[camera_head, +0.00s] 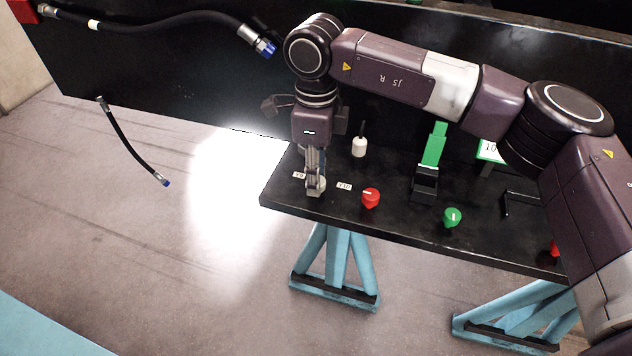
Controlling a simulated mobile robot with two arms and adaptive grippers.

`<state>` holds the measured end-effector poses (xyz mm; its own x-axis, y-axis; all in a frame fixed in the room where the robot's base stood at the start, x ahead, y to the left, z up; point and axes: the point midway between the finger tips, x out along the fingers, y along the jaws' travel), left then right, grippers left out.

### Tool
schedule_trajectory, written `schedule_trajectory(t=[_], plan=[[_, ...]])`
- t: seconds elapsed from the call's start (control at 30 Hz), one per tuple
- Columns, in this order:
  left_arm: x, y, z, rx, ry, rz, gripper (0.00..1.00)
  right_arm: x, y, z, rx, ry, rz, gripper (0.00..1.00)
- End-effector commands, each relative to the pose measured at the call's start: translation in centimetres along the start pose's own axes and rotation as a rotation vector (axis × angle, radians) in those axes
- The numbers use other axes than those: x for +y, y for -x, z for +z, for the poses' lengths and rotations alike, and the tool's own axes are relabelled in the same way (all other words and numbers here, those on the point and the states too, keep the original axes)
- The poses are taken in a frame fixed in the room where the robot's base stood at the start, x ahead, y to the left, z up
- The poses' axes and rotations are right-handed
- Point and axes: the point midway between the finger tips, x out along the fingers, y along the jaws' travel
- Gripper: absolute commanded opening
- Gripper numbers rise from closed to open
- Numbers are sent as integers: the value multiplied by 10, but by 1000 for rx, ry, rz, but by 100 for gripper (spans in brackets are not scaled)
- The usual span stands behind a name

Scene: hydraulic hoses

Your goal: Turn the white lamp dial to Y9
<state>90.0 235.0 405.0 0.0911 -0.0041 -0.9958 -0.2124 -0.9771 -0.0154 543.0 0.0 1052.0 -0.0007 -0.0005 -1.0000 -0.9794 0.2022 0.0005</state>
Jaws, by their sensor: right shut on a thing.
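My right gripper (315,172) reaches down from above at the left end of the black bench (385,203). It is shut on a whitish dial (316,187) near the bench's front left corner. The fingers cover much of the dial, and its pointer cannot be made out. A small label that seems to read Y9 (299,175) lies left of the dial. A label Y10 (345,186) lies to its right. My left gripper is not in view.
A red dial (371,198) stands close to the right, with a green dial (452,217) farther along. Behind are a white-based stick (359,147) and a green lever (434,145). A bright light patch (235,190) lies on the floor. A hose (130,142) hangs at left.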

Motion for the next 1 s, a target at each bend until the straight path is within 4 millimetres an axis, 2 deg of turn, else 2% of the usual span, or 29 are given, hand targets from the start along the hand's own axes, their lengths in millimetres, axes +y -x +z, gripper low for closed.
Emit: schedule_trajectory(t=[0.2, 0.67, 0.7, 0.83, 1.0], plan=[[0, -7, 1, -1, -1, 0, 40, -1, 1, 0, -1, 51, -2, 3], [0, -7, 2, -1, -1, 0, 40, -1, 2, 0, -2, 63, -3, 3], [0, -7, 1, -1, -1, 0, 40, -1, 2, 0, -2, 63, -3, 31], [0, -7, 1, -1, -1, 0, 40, -1, 2, 0, -2, 62, -2, 45], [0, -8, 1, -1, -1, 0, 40, 0, 1, 0, -1, 62, -1, 45]])
